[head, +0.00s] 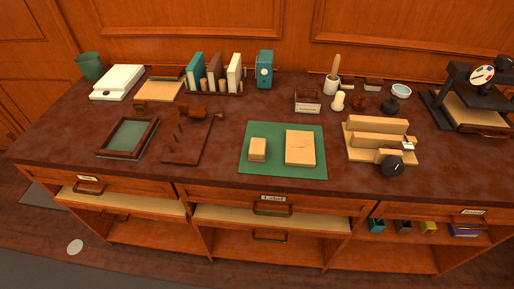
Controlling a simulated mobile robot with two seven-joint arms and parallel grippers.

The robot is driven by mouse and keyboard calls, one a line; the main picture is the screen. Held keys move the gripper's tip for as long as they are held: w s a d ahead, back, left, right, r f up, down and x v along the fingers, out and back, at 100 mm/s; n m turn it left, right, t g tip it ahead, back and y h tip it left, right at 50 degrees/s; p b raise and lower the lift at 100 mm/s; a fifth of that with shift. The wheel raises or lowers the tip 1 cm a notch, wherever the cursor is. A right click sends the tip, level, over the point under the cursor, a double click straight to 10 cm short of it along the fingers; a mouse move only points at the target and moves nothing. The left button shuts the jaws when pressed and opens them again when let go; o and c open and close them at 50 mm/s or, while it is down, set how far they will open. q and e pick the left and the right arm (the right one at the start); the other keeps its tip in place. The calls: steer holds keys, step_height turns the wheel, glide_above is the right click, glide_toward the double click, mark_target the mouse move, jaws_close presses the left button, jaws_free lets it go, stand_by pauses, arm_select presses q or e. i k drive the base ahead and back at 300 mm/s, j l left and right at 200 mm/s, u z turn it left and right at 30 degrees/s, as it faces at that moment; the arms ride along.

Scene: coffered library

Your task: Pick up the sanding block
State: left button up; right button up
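A small pale tan block (258,150), which looks like the sanding block, lies on the left part of a green mat (283,171) at the middle front of the bench. Its upper face is plain and it stands apart from a larger, flat wooden piece (300,147) with a faint mark, on the same mat to its right. Nothing covers the block. Neither of my grippers shows in the head view.
A wooden jig with a black knob (392,166) stands right of the mat. A dark tool rack (187,143) and a framed green panel (129,137) lie left. Books (214,72) and a press (474,98) stand farther back. Bare bench top surrounds the mat.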

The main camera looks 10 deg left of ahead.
mark_target(257, 152)
steer(key=k+j+z, duration=0.2)
steer(key=z, duration=0.15)
steer(key=k+j+z, duration=0.15)
steer(key=z, duration=0.2)
steer(key=k+z, duration=0.35)
